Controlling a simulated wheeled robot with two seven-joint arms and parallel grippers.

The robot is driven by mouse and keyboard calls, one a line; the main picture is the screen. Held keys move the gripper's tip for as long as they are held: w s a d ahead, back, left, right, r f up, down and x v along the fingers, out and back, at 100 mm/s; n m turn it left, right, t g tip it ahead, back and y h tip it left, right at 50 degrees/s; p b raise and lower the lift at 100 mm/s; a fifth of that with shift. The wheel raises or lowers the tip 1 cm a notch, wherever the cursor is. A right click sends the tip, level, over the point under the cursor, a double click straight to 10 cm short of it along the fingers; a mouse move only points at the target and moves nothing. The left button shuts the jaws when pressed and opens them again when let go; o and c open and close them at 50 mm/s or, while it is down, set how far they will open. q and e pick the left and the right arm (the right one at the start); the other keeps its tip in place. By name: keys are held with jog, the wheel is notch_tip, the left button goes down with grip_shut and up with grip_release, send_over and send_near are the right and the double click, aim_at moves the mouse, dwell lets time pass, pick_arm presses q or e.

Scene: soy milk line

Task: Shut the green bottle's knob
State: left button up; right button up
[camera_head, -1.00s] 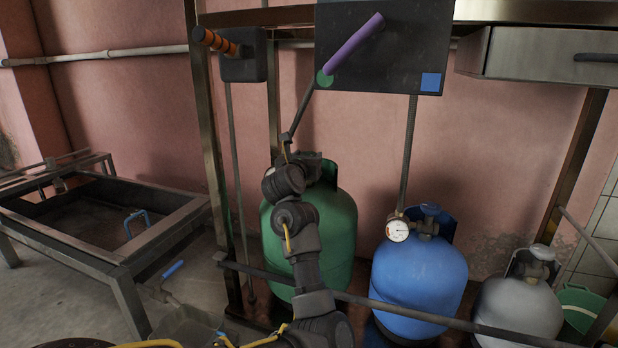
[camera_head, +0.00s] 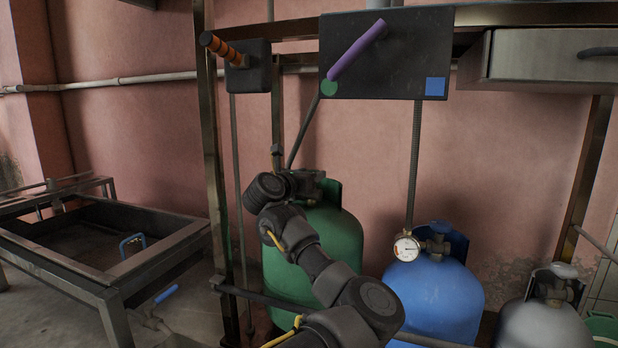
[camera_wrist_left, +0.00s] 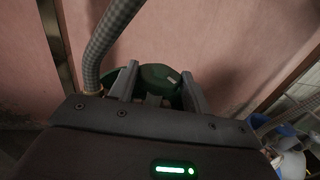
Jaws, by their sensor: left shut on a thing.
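The green bottle (camera_head: 335,243) stands under the shelf frame, behind my left arm. My left gripper (camera_head: 310,184) is at its top, by the valve, and in the head view the wrist hides most of the knob. In the left wrist view the round dark green knob (camera_wrist_left: 160,76) sits between the two fingers of my left gripper (camera_wrist_left: 160,82), which are shut on it. How far the knob is turned cannot be told. My right gripper is in neither view.
A blue bottle (camera_head: 435,292) with a gauge (camera_head: 406,248) and a grey bottle (camera_head: 543,322) stand to the right. A black panel (camera_head: 400,60) with a purple lever (camera_head: 356,50) hangs above. A metal trough (camera_head: 110,285) stands left. A hose runs up from the green bottle's valve.

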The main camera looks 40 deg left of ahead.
pick_arm(q)
jog(key=shift+d+r, duration=0.1)
jog(key=o, duration=0.9)
jog(key=shift+w, duration=0.15)
jog(key=shift+s, duration=0.3)
jog(key=s, duration=0.3)
jog(key=s+d+p, duration=0.1)
jog(key=s, duration=0.2)
jog(key=s+p, duration=0.1)
jog(key=s, duration=0.3)
jog(key=shift+s+d, duration=0.1)
jog(key=shift+d, duration=0.2)
